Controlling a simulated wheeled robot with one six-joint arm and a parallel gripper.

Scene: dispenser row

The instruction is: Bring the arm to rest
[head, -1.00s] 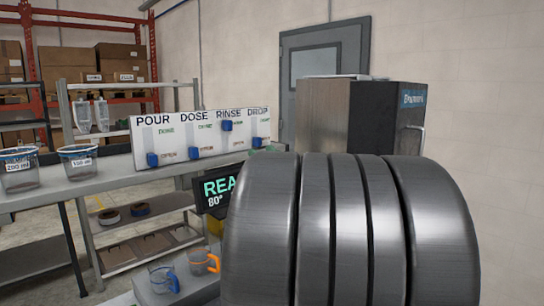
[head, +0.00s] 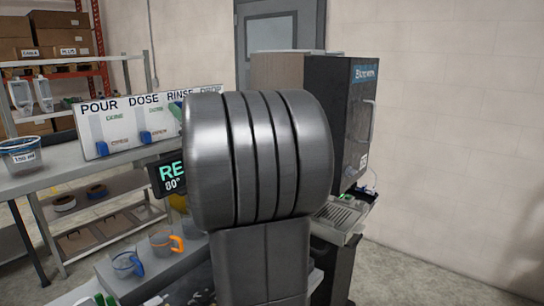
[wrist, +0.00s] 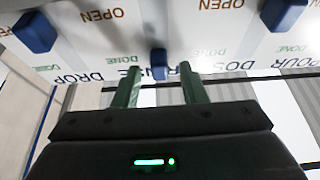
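My gripper (wrist: 160,85) shows in the wrist view with its two green fingers apart and nothing between them held. A blue slider knob (wrist: 158,63), in the RINSE column near its DONE mark, sits between the fingertips in the picture, with a gap on both sides. The white dispenser panel (head: 110,125) stands on the shelf in the head view, left of my raised grey arm (head: 260,160). The arm hides the panel's right part; my gripper cannot be made out clearly there.
A dark machine (head: 340,110) with a drip tray stands right behind my arm. A clear container (head: 22,155) is on the grey bench at left. Blue-handled (head: 127,264) and orange-handled (head: 165,243) cups stand low in front. Open floor lies to the right.

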